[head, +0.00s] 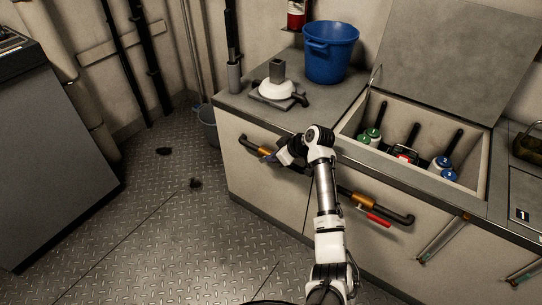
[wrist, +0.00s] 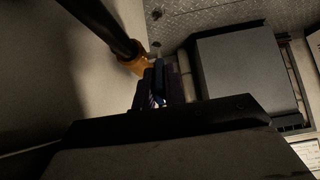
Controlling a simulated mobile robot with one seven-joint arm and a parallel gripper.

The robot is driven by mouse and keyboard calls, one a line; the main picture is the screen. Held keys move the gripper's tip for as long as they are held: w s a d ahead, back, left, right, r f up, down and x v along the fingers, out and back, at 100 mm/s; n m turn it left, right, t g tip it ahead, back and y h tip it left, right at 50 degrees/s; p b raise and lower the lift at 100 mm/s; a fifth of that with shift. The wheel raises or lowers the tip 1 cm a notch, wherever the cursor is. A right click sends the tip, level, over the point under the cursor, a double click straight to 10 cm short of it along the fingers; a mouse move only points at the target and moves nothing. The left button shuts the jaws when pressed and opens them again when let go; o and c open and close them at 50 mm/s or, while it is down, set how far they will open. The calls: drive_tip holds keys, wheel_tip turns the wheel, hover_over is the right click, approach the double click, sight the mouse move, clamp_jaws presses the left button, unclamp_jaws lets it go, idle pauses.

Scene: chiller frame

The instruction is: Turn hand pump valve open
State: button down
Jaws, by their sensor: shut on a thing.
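A dark pipe with a brass valve (head: 264,151) runs along the front of the cabinet on the left; the brass body also shows in the wrist view (wrist: 138,57). My gripper (head: 273,157) is at this valve, shut on its blue handle (wrist: 158,80), which is mostly hidden between the fingers. A second brass valve (head: 364,201) with a red handle (head: 375,217) sits on a similar pipe to the right, apart from my gripper. No label shows which valve belongs to the hand pump. A white domed device (head: 278,90) with a grey block stands on the counter above.
A blue bucket (head: 331,52) stands on the counter. An open bin (head: 474,181) to the right holds several bottle-like items with green and blue parts. A grey cabinet (head: 55,150) stands at the left. The metal floor (head: 165,225) between is mostly clear.

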drive_tip(key=f+t+y+b, duration=0.1)
drive_tip(key=b, duration=0.1)
drive_tip(key=d+f+t+y+b, duration=0.1)
drive_tip(key=y+b, duration=0.1)
drive_tip(key=b, duration=0.1)
drive_tip(key=s+f+t+y+b, duration=0.1)
drive_tip(key=b, duration=0.2)
drive_tip(key=shift+s+d+f, duration=0.1)
drive_tip(key=shift+d, duration=0.25)
drive_tip(key=c, duration=1.5)
unclamp_jaws()
drive_tip(key=shift+o, duration=0.2)
